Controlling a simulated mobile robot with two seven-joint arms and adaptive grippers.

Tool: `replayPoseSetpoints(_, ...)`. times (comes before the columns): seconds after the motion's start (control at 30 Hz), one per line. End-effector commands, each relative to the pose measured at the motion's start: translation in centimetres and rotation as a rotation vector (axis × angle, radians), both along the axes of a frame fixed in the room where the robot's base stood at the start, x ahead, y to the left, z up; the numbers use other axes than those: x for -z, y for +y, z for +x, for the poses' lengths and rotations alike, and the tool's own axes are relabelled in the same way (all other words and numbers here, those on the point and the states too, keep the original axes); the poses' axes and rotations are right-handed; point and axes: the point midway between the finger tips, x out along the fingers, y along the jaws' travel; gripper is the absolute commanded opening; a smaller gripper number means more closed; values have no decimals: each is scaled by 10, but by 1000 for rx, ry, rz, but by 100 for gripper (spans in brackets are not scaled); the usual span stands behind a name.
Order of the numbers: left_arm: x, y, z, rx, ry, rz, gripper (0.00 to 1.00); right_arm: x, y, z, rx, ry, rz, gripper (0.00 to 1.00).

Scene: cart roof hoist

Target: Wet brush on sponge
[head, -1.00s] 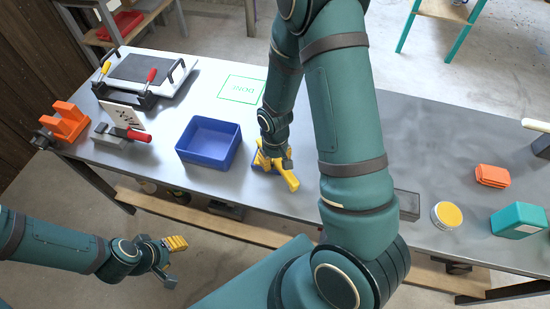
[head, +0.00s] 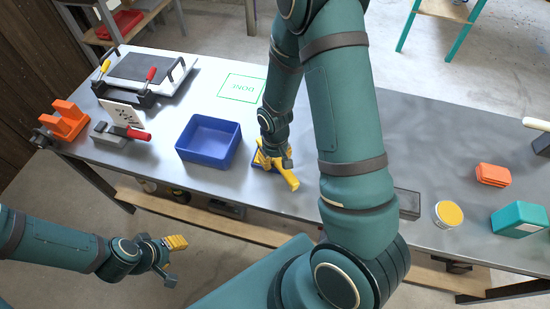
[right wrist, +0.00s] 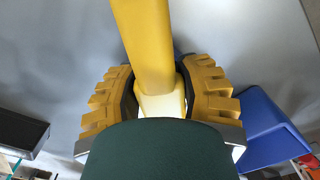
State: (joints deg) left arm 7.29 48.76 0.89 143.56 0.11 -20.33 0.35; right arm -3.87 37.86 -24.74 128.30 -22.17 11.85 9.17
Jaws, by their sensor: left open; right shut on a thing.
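My right gripper (head: 274,156) is shut on a yellow brush (head: 289,178), low over the front middle of the table. In the right wrist view the yellow handle (right wrist: 143,45) runs up from between the ribbed yellow fingers; the bristles are hidden. My left gripper (head: 172,259) is open and empty, off the table's front edge at lower left.
An open blue bin (head: 209,158) stands left of the right gripper. A clamped screen frame (head: 140,73), an orange stand (head: 64,121) and a red-handled tool (head: 122,134) are at left. A yellow-topped tin (head: 447,214) and teal box (head: 519,219) sit at right. The green-outlined area (head: 238,88) is bare.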

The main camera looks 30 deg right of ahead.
Motion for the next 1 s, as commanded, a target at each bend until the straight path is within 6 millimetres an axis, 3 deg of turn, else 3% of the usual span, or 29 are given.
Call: replayPoseSetpoints(1.0,6,0,0,0,0,0,47,7,0,0,0,0,0,5)
